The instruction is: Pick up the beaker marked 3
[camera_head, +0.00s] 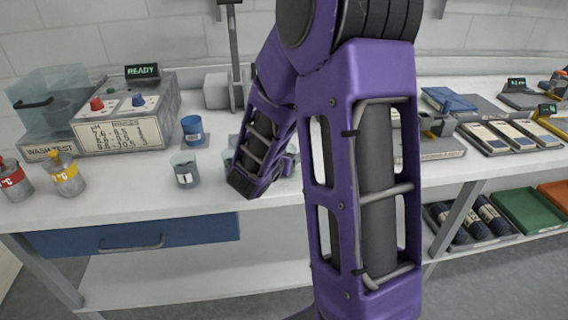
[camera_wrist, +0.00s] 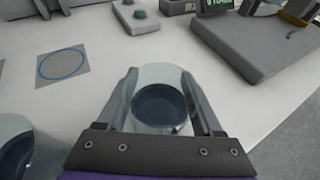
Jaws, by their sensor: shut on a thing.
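In the wrist view my gripper (camera_wrist: 159,76) has its two fingers on either side of a clear beaker (camera_wrist: 160,106) with dark liquid in it, shut on its walls. No number shows on this beaker from above, so I cannot read whether it is 3. A second beaker with dark liquid (camera_wrist: 14,150) is cut off at the lower left of the wrist view. In the head view a beaker marked 1 (camera_head: 184,171) stands on the bench left of my arm.
A grey pad with a blue ring (camera_wrist: 62,64) lies bare at upper left of the wrist view. A grey slab device (camera_wrist: 255,45) is at the right.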

